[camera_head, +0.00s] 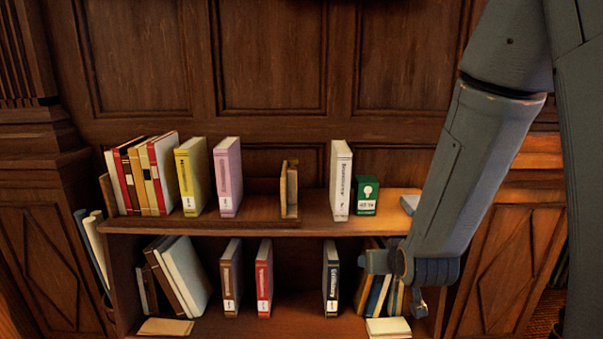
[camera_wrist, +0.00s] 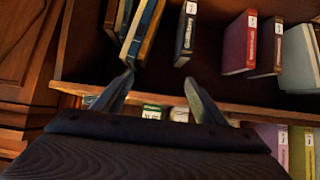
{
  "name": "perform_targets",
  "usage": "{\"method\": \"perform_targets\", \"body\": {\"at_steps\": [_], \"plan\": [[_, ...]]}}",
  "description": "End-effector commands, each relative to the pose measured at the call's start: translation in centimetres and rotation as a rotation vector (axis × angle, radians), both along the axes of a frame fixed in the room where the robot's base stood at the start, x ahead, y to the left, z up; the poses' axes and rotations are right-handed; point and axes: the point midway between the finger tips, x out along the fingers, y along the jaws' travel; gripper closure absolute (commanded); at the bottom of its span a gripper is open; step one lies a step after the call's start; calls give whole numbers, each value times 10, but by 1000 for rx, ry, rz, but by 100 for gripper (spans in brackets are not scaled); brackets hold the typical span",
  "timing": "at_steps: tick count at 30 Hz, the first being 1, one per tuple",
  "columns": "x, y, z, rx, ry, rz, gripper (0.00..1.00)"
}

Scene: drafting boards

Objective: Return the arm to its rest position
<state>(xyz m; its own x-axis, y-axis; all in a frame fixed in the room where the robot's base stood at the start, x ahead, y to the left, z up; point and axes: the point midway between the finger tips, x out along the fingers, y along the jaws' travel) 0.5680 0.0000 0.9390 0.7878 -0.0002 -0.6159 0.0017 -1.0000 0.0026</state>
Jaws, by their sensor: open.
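My arm hangs down at the right of the head view, in front of the right end of the bookcase. My gripper (camera_wrist: 158,88) shows in the wrist view with its two fingers apart and nothing between them. In that view the scene is upside down, with the lower shelf at the top. The fingers overlap the front edge of the upper shelf (camera_wrist: 255,109); I cannot tell how far off it they are. In the head view the fingers are too small and partly hidden to make out clearly.
The upper shelf (camera_head: 270,231) bears a yellow book (camera_head: 191,177), a pink book (camera_head: 228,177), a wooden bookend (camera_head: 289,189), a white book (camera_head: 340,180) and a green box (camera_head: 366,195). The lower shelf (camera_head: 250,327) holds spaced books, including a red one (camera_head: 264,278). Leaning books stand behind my wrist.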

Motion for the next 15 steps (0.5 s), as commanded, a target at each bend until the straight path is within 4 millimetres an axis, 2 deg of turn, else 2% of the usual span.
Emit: {"method": "perform_targets", "body": {"at_steps": [7, 12, 15], "plan": [[-74, 1, -20, -1, 374, 0, 35], [-135, 1, -20, -1, 619, 1, 35], [-165, 1, -16, 0, 729, 1, 35]]}}
